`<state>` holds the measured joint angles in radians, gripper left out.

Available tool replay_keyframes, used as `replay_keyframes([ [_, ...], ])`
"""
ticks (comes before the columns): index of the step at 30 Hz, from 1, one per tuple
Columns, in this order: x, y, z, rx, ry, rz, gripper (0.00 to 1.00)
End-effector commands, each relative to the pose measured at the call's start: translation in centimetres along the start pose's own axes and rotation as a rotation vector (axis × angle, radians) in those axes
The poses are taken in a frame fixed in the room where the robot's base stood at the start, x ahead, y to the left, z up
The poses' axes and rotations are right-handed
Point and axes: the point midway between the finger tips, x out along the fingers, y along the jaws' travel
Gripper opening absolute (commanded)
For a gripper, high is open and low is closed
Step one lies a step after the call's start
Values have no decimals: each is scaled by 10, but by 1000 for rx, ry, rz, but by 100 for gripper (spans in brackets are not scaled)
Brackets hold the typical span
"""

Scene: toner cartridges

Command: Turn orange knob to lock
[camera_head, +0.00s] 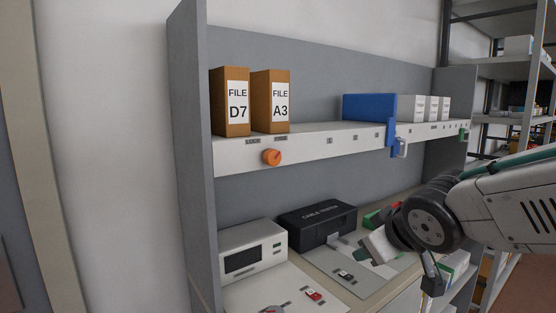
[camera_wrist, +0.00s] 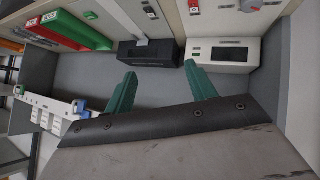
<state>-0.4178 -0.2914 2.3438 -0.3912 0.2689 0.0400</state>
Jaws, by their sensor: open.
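The orange knob (camera_head: 271,157) sits on the pale front edge of the shelf (camera_head: 320,140), below the two brown files. Two small dark labels are above it, too small to read surely, and its pointing direction is unclear. My gripper (camera_wrist: 160,69) is open and empty in the wrist view, its two green fingers spread apart. In the head view my arm comes in from the right, and the gripper end is low over the bench, to the right of and below the knob, well apart from it. The knob is not seen in the wrist view.
Brown files (camera_head: 230,102) and a blue box (camera_head: 369,107) stand on the shelf. A blue clamp (camera_head: 391,138) hangs from its edge. A white device (camera_head: 253,250) and a black case (camera_head: 317,222) stand on the bench below. Space before the knob is clear.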

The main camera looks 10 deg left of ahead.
Motion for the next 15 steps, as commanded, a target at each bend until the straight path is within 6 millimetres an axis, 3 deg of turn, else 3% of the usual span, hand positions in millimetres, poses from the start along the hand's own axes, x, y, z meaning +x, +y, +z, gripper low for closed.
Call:
replay_keyframes([
  [1,9,-11,-32,-50,110,-19,56],
  [3,12,-26,-76,-113,281,-46,56],
  [6,3,-43,-127,-177,502,-86,56],
  [10,-24,-52,-170,-223,722,-120,56],
  [15,-43,-60,-189,-239,851,-150,56],
])
